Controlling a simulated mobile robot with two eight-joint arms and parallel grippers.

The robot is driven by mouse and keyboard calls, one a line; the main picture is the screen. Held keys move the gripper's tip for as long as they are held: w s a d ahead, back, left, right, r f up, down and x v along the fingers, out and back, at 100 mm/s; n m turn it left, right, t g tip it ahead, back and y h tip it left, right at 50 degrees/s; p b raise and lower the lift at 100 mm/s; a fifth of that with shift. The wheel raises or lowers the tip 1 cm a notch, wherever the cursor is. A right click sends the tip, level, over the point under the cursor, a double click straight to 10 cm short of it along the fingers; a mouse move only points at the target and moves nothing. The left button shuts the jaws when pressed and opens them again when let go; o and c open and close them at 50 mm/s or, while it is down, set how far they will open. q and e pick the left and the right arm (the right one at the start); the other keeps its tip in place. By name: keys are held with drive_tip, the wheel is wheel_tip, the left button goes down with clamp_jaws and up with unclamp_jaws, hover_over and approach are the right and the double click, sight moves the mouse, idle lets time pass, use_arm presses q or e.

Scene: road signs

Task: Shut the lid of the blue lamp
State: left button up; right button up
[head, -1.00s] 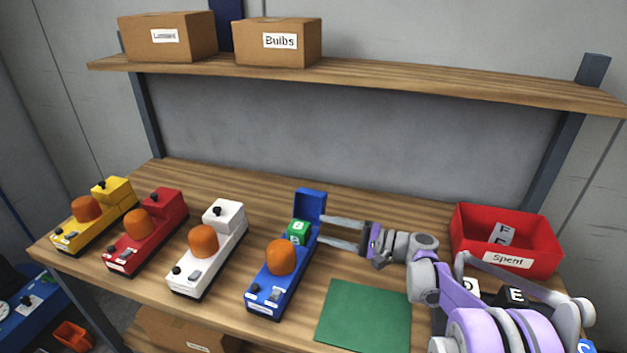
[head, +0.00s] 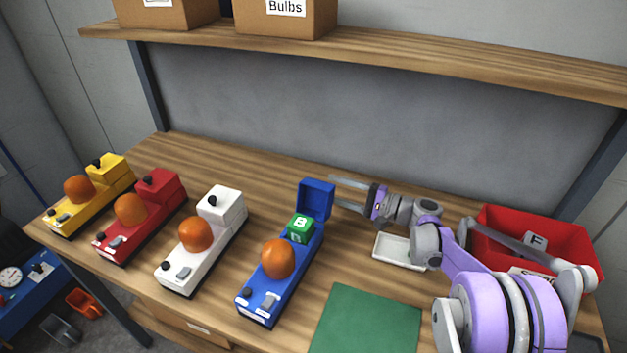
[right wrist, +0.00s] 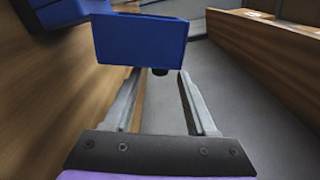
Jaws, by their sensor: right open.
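The blue lamp (head: 262,298) stands on the workbench with an orange dome near its front end. Its lid (head: 316,195) is raised at the back end, and a green block (head: 300,230) marked B sits in the opened compartment. My right gripper (head: 334,190) is open and empty, its fingers at the lid's right and back side. In the right wrist view the lid (right wrist: 140,40) stands just beyond the fingertips, with a dark knob (right wrist: 160,72) showing between them. I cannot tell whether the fingers touch the lid. My left gripper is not in view.
A white lamp (head: 180,264), a red lamp (head: 118,245) and a yellow lamp (head: 62,221) stand to the left. A green mat (head: 365,325) lies in front, a white tray (head: 398,251) under my right arm, and a red bin (head: 570,245) at right. A shelf (head: 400,60) hangs above.

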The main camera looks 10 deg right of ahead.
sight(313, 182)
drive_tip(key=x, duration=0.7)
clamp_jaws()
idle(1.3)
